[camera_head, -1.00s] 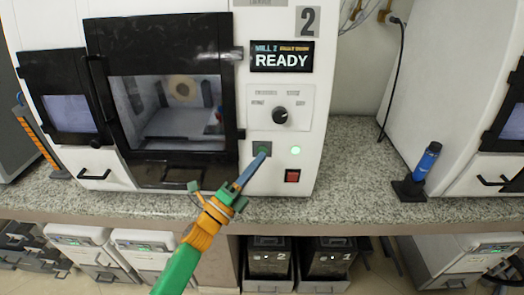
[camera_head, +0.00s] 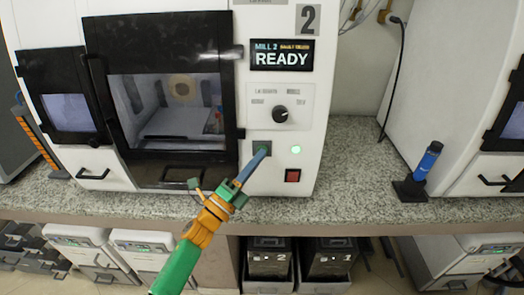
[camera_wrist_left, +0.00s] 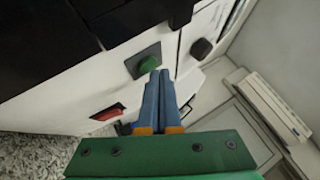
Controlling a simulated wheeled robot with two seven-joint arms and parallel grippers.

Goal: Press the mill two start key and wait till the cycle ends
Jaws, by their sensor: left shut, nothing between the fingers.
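Mill two (camera_head: 225,25) is a white machine with a black-framed door that is closed, marked with a 2. Its display (camera_head: 282,56) reads MILL 2 and READY. The green start key (camera_wrist_left: 146,66) on a dark square plate shows in the left wrist view; in the head view its plate (camera_head: 254,147) is partly behind my fingertips. My left gripper (camera_head: 264,151) is shut and empty, its blue fingertips right at the key. In the left wrist view the fingertips (camera_wrist_left: 159,74) are very close to the key; I cannot tell whether they touch. My right gripper is not in view.
A red key (camera_head: 293,176) sits below a lit green lamp (camera_head: 296,150). A black knob (camera_head: 280,114) is above. A blue tool in a black stand (camera_head: 427,160) stands on the granite counter (camera_head: 350,160) at right, beside another white machine (camera_head: 450,90).

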